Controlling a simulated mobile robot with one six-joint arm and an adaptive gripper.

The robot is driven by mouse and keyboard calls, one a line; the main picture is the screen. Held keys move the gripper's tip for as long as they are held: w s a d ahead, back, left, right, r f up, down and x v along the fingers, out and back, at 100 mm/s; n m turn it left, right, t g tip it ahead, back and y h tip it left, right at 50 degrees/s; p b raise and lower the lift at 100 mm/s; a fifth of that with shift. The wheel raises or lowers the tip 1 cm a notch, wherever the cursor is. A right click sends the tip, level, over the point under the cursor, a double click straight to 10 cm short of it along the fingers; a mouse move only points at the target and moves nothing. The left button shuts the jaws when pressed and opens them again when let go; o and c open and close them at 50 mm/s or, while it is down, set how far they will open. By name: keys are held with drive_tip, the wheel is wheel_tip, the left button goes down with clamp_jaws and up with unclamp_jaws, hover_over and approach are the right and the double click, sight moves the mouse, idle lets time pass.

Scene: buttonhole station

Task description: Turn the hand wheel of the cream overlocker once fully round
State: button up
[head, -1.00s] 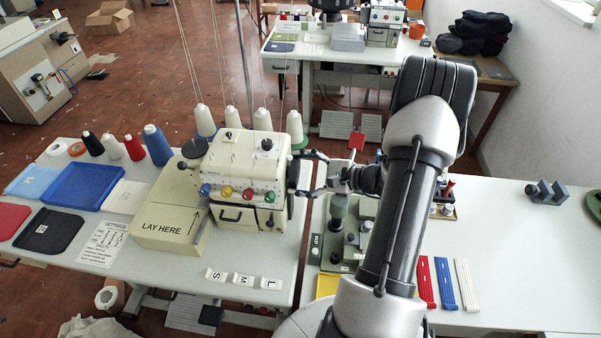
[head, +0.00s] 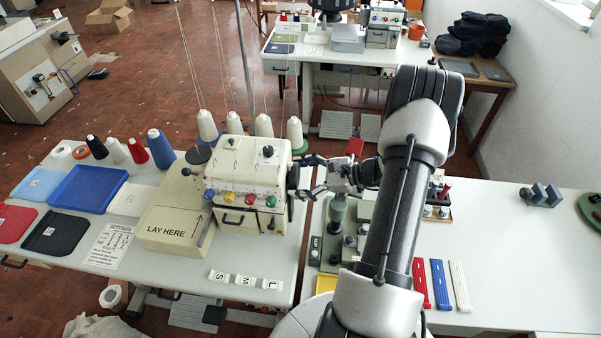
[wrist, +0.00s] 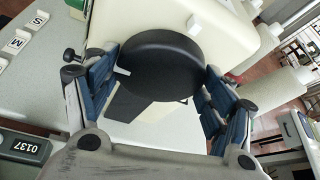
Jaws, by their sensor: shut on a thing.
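The cream overlocker (head: 246,170) stands on the left table, with coloured dials on its front. Its black hand wheel (head: 293,178) is on its right side. In the wrist view the wheel (wrist: 160,65) is a dark round disc with a small white mark near its left edge. My gripper (head: 307,177) reaches the wheel from the right. In the wrist view its blue-padded fingers (wrist: 160,82) lie on either side of the wheel and are shut on it. The wheel's far side is hidden.
A cream "LAY HERE" plate (head: 172,226) extends left of the overlocker. Thread cones (head: 236,124) stand behind it. S, M and L blocks (head: 244,280) lie in front. A green machine (head: 338,225) stands close beneath my arm on the right table.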

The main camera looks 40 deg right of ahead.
drive_tip(key=m+g+y+p, duration=0.1)
drive_tip(key=m, duration=0.1)
drive_tip(key=m+g+y+p, duration=0.1)
drive_tip(key=m+y, duration=0.1)
drive_tip(key=m, duration=0.1)
drive_tip(key=shift+w+d+p, duration=0.1)
drive_tip(key=shift+p, duration=0.2)
drive_tip(key=shift+m+g, duration=0.3)
idle(0.4)
drive_tip(key=o, duration=1.1)
drive_tip(key=shift+c, duration=0.2)
wheel_tip(320, 180, up, 10)
